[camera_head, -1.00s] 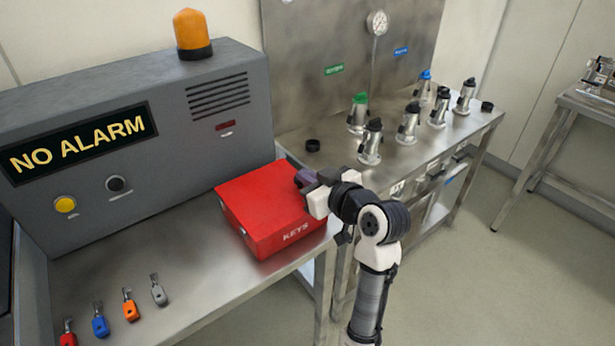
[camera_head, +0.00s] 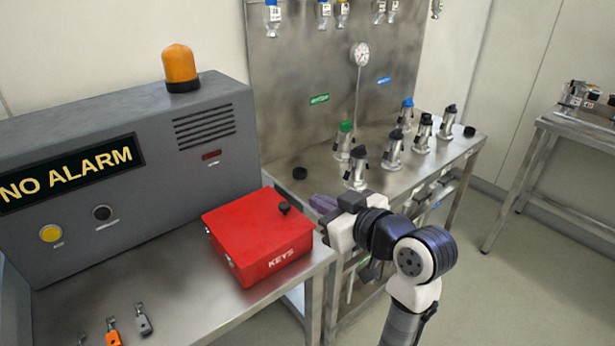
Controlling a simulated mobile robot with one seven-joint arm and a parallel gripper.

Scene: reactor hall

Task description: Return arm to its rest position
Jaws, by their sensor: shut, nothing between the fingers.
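My gripper (camera_head: 322,205) is at the end of my white and black arm, just right of the red box. It is shut and holds nothing. Its fingers point up and left, partly hidden behind the wrist. The red box (camera_head: 255,236), marked KEYS, is closed on the metal table (camera_head: 190,310). A black knob (camera_head: 284,208) shows on its lid. I cannot tell how wide the gap between gripper and box is.
A grey alarm panel (camera_head: 140,165) reads NO ALARM and carries an orange beacon (camera_head: 180,66). An orange key (camera_head: 113,332) and a grey key (camera_head: 143,320) lie in front. Open floor (camera_head: 540,290) lies right.

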